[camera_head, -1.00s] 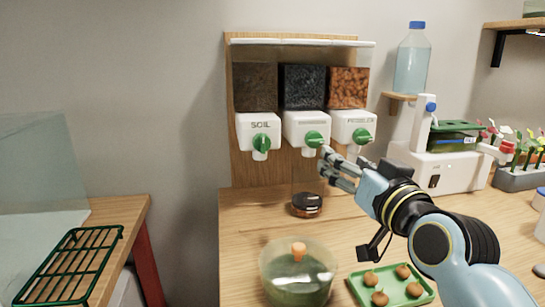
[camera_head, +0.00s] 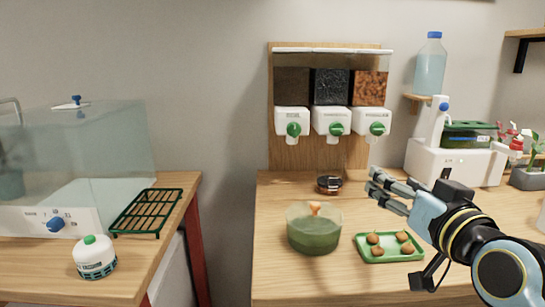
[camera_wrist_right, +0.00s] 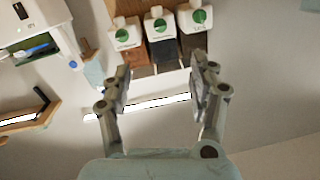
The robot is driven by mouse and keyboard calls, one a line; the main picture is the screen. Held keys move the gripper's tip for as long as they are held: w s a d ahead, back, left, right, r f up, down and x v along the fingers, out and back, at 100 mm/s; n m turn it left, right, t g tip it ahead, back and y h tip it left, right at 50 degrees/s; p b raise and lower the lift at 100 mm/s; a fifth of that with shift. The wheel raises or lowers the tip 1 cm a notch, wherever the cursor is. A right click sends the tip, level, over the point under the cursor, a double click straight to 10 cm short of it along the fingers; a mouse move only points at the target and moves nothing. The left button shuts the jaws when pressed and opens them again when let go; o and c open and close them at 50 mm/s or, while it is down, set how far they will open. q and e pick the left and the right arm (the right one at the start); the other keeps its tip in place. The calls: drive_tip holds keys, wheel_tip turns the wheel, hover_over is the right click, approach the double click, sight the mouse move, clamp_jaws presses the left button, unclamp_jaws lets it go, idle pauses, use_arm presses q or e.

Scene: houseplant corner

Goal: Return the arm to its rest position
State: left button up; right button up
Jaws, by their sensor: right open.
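My right gripper (camera_head: 385,189) is in front of the dispenser board, above the wooden table and to the right of the small dark jar (camera_head: 329,184). Its fingers point left and are apart with nothing between them. In the right wrist view the two fingers (camera_wrist_right: 160,88) are spread wide, with the dispensers (camera_wrist_right: 162,38) beyond them. My left gripper is in neither view.
A green bowl (camera_head: 314,234) and a green tray (camera_head: 365,256) with several brown balls stand below the gripper. A white machine (camera_head: 425,162) stands at the right. A green rack (camera_head: 146,212) and a white canister (camera_head: 94,258) are on the left table.

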drive_tip(key=s+d+f+n+g, duration=0.2)
drive_tip(key=s+f+g, duration=0.5)
drive_tip(key=s+f, duration=0.45)
drive_tip(key=s+d+f+g+h, duration=0.2)
drive_tip(key=s+f+g, duration=0.15)
drive_tip(key=s, duration=0.55)
drive_tip(key=s+d+f+g+h, duration=0.1)
drive_tip(key=s+d+f+g, duration=0.2)
drive_tip(key=s, duration=0.6)
drive_tip(key=s+d+f+g, duration=0.1)
drive_tip(key=s+f, duration=0.1)
drive_tip(key=f, duration=1.2)
drive_tip(key=s+d+f+g, duration=0.1)
drive_tip(key=d+f, duration=0.1)
drive_tip(key=f, duration=1.1)
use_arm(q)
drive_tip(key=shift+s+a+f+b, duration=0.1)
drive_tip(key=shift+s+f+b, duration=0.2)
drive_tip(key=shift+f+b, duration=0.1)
use_arm(e)
drive_tip(key=s+f+m, duration=0.1)
drive_tip(key=s+f, duration=1.3)
drive_tip(key=s, duration=0.3)
drive_tip(key=shift+d+f+g, duration=0.15)
drive_tip(key=shift+f+g, duration=0.05)
drive_tip(key=shift+g, duration=0.15)
